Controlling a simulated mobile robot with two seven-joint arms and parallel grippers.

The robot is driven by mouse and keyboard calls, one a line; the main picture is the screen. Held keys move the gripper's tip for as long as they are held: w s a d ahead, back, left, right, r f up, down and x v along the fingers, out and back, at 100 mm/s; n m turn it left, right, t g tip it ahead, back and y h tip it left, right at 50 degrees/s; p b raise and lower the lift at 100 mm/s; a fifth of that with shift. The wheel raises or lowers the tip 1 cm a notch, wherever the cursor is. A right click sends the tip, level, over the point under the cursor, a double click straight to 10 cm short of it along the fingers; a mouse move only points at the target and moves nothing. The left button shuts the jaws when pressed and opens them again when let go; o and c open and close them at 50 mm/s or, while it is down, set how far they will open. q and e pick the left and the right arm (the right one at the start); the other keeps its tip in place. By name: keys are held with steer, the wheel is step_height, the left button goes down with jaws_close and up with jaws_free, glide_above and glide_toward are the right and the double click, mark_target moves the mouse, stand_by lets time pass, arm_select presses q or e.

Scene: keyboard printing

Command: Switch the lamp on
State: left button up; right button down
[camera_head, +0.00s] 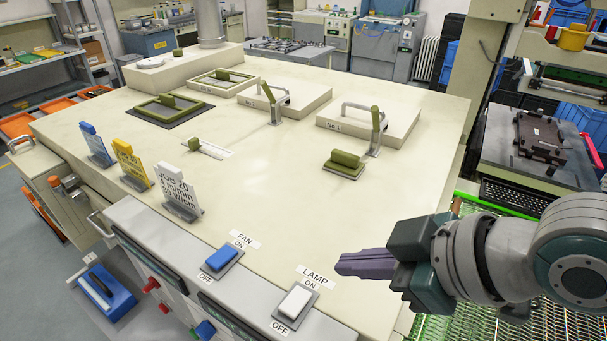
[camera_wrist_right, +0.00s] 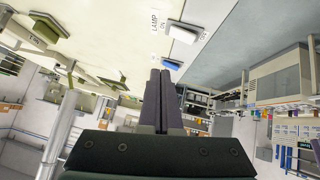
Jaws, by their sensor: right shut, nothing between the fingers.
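The lamp switch (camera_head: 295,303) is a white rocker on a grey base at the front edge of the cream console. It has a LAMP ON label on its far side and OFF on its near side. Which way the rocker is tilted I cannot tell. My right gripper (camera_head: 338,265) is shut and empty, coming in from the right. Its tips are above the console, a little right of and beyond the switch, apart from it. In the right wrist view the white switch (camera_wrist_right: 184,32) shows just beyond my shut fingertips (camera_wrist_right: 161,73). My left gripper is not in view.
A blue FAN switch (camera_head: 220,258) sits left of the lamp switch. Yellow, blue and white tags (camera_head: 178,190) stand along the left edge. An olive-handled block (camera_head: 345,163) and toggle levers lie farther back. The console middle (camera_head: 270,190) is clear.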

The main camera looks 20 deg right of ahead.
steer(key=shift+s+d+r, duration=0.5)
steer(key=shift+d+r, duration=0.1)
steer(key=shift+r, duration=0.2)
steer(key=s+d+r+m+g+h+p, duration=0.1)
steer(key=s+r+m+g+h+p, duration=0.3)
steer(key=s+r+p, duration=0.5)
steer(key=s+r+m, duration=0.2)
steer(key=s, duration=0.3)
steer(key=shift+d+g+p, duration=0.2)
steer(key=shift+g+p, duration=0.1)
steer(key=shift+p, duration=0.05)
